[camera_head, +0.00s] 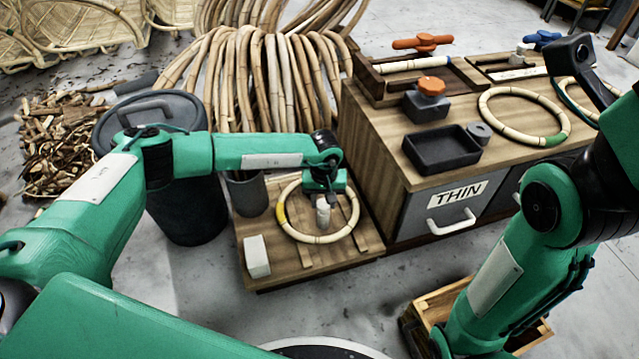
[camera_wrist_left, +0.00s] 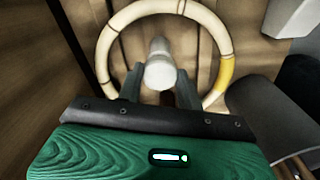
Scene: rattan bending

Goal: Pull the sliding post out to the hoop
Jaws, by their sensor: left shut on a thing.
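A pale rattan hoop (camera_head: 349,232) with a yellow band lies on the low wooden board (camera_head: 265,275); it also shows in the left wrist view (camera_wrist_left: 105,50). The sliding post (camera_head: 323,212), a short pale cylinder, stands inside the hoop, and its round top faces the left wrist view (camera_wrist_left: 160,70). A gap shows between the post and the hoop's ring. My left gripper (camera_head: 323,196) comes down from above, inside the ring, and is shut on the post.
A white block (camera_head: 257,257) and a grey cup (camera_head: 247,193) stand on the board's left side. A dark bin (camera_head: 190,215) is beyond them. The wooden cabinet (camera_head: 375,165) rises close on the right, with a black tray (camera_head: 441,149) and another hoop (camera_head: 492,121) on top.

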